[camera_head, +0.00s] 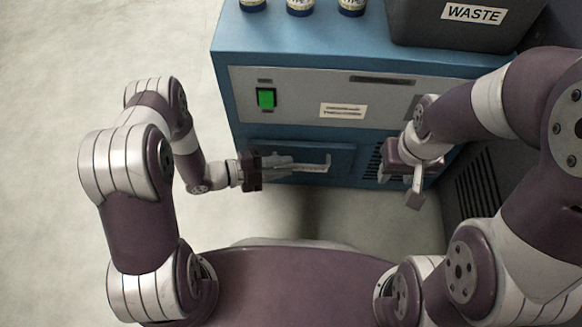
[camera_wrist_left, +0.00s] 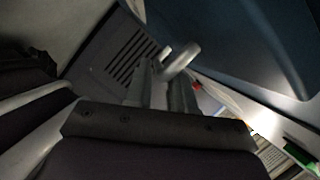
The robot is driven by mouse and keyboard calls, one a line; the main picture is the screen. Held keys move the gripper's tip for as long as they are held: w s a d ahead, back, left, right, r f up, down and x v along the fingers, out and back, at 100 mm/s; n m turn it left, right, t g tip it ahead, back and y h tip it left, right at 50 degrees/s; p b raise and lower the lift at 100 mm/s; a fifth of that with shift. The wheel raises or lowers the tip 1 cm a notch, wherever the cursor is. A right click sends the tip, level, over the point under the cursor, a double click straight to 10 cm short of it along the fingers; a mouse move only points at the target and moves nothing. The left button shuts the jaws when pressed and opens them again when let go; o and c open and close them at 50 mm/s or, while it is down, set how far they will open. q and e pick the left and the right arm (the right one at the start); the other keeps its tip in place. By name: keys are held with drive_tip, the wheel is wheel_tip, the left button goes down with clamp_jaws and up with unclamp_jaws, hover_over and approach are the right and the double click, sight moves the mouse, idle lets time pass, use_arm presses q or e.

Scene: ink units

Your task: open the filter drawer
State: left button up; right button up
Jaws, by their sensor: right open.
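The filter drawer (camera_head: 262,145) is a blue panel low on the front of the blue unit, and it looks shut. Its pale bar handle (camera_head: 318,168) sticks out from its front. My left gripper (camera_head: 292,163) reaches in from the left at the handle. In the left wrist view its two fingers (camera_wrist_left: 161,88) are close together with the handle (camera_wrist_left: 182,60) at their tips. I cannot tell whether they are closed around it. My right gripper (camera_head: 414,188) is open and apart from the drawer, in front of the unit's right side.
The unit's grey panel (camera_head: 300,88) carries a green switch (camera_head: 266,97) and a label. A dark waste bin (camera_head: 430,25) and several small bottles (camera_head: 300,5) stand on top. A dark vented cabinet (camera_head: 480,180) is at right. The floor at left (camera_head: 60,120) is clear.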

sight(310, 159)
use_arm(q)
drive_tip(key=shift+b+x, duration=0.4)
drive_tip(key=shift+x, duration=1)
use_arm(e)
drive_tip(key=shift+f, duration=0.7)
